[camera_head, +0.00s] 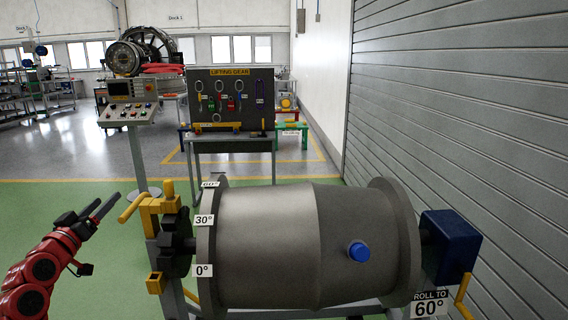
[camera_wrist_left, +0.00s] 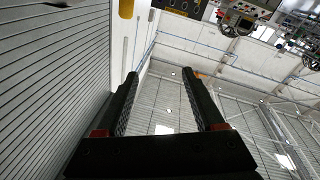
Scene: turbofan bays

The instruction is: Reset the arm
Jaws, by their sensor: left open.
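My left arm, red with black parts, comes in at the lower left of the head view. Its left gripper (camera_head: 100,208) points up and to the right, with its two dark fingers apart and nothing between them. In the left wrist view the same gripper (camera_wrist_left: 163,85) shows two parallel fingers wide apart and empty, with wall and ceiling behind. It is in the air, left of the yellow crank handle (camera_head: 133,207) and apart from it. My right gripper is in neither view.
A grey drum (camera_head: 265,240) with angle labels fills the lower middle, on a stand with a blue box (camera_head: 450,243). A sign (camera_head: 429,304) reads "ROLL TO 60°". A control console (camera_head: 128,113) and lifting gear board (camera_head: 232,100) stand behind. A shutter wall (camera_head: 470,120) closes the right; green floor is free at left.

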